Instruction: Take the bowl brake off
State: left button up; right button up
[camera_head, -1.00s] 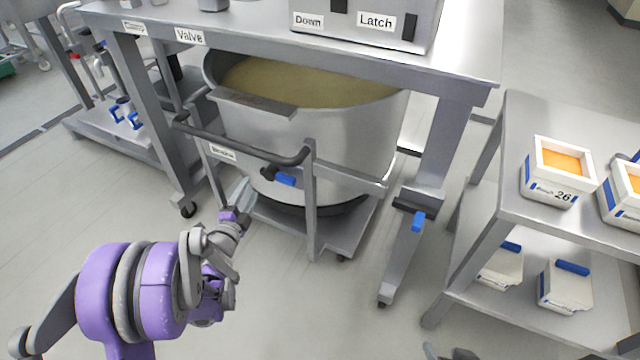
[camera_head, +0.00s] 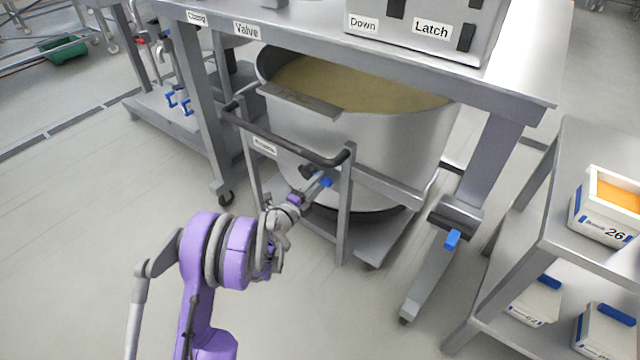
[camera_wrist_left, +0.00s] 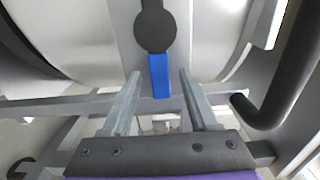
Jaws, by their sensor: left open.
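The bowl brake is a lever with a black round hub and a blue handle (camera_head: 327,182), on the frame of the bowl trolley below its dark push bar. In the left wrist view the blue handle (camera_wrist_left: 160,76) hangs straight down from the hub. My left gripper (camera_head: 319,181) is at the lever. The left wrist view shows its jaws (camera_wrist_left: 160,95) open, with one finger on each side of the handle's lower end and gaps on both sides. The large steel bowl (camera_head: 370,140) holds tan dough. My right gripper is not in view.
A steel table (camera_head: 530,75) with a control box labelled Down and Latch (camera_head: 420,30) stands over the bowl. Another blue-tipped lever (camera_head: 452,240) is on the table's right leg. A shelf cart (camera_head: 575,150) with white tubs is at right.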

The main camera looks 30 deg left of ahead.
pick_arm(q)
jog(key=shift+w, duration=0.55)
grip_shut()
dwell(1.1)
